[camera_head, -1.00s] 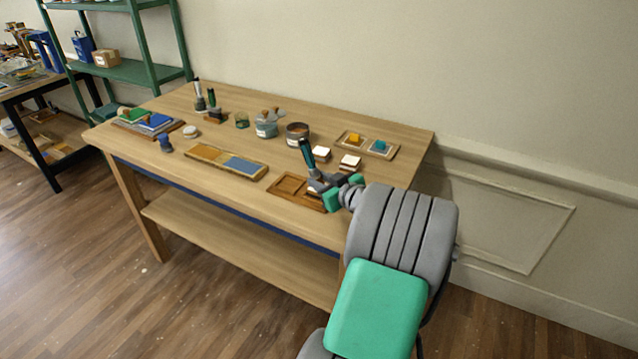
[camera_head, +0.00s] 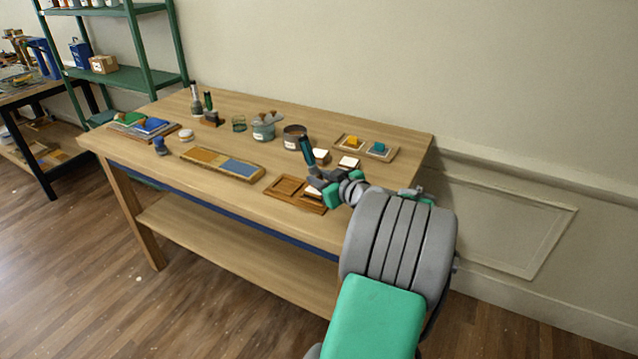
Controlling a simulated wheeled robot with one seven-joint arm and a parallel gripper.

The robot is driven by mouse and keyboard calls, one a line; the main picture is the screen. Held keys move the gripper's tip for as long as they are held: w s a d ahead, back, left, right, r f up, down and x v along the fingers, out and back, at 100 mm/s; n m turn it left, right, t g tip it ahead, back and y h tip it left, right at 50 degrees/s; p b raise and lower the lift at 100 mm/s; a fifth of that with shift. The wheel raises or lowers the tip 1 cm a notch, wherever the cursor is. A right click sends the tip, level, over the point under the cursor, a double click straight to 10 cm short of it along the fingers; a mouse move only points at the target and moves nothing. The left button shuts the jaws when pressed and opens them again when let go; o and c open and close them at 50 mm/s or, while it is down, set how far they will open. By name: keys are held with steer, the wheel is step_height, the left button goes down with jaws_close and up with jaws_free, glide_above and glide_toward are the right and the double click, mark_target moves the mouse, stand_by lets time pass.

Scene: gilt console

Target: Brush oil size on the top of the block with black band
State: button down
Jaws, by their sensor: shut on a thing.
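My gripper (camera_head: 320,181) is shut on a brush with a dark teal handle (camera_head: 306,150), which stands tilted above the jaws. The bristles are hidden behind the jaws. Just below is a two-part wooden tray (camera_head: 282,188) at the table's front edge. A pale block (camera_head: 313,192) shows in its right part, partly covered by the gripper; I cannot tell whether the brush touches it. Two more pale blocks stand behind, one on the left (camera_head: 321,155) and one on the right (camera_head: 348,162). A black band is too small to make out on any block.
Behind stand a dark-rimmed pot (camera_head: 294,138) and a grey-green jar (camera_head: 263,130). To the left lies a long orange and blue board (camera_head: 223,163). The front-left tabletop is mostly clear.

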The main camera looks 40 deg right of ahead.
mark_target(312, 157)
steer(key=shift+w+a+f+b, duration=0.15)
steer(key=shift+w+a+b, duration=0.1)
steer(key=shift+w+b, duration=0.3)
steer(key=shift+s+d+b, duration=0.25)
steer(key=shift+s+b, duration=0.45)
steer(key=shift+b, duration=0.1)
steer(key=shift+w+a+b, duration=0.3)
steer(key=shift+w+b, duration=0.15)
steer(key=shift+w, duration=0.25)
steer(key=shift+r+p, duration=1.35)
steer(key=shift+r, duration=1.75)
steer(key=shift+r, duration=1.55)
